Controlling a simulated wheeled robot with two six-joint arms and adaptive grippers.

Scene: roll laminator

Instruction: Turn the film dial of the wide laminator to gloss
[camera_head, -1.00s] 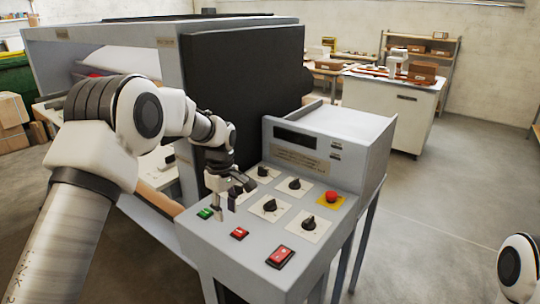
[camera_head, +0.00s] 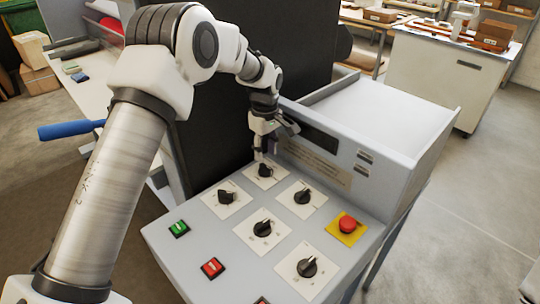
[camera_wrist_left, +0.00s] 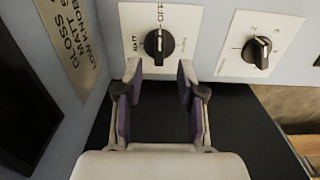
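The film dial (camera_head: 264,171) is a black knob on a white plate at the far corner of the laminator's control panel. In the left wrist view the dial (camera_wrist_left: 158,45) has OFF printed above it and MATT at its left; its pointer appears to be toward OFF. My left gripper (camera_head: 262,158) is directly over this dial in the head view. In the left wrist view the left gripper (camera_wrist_left: 158,76) is open, its fingertips apart at either side of the dial's near edge. Contact cannot be told. My right gripper is out of view.
Other knobs are close by, including one (camera_head: 227,196) to the left and one (camera_head: 303,195) to the right. A red emergency button (camera_head: 347,224), a green switch (camera_head: 179,228) and a red switch (camera_head: 212,268) are on the panel. A raised housing (camera_head: 372,118) stands behind.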

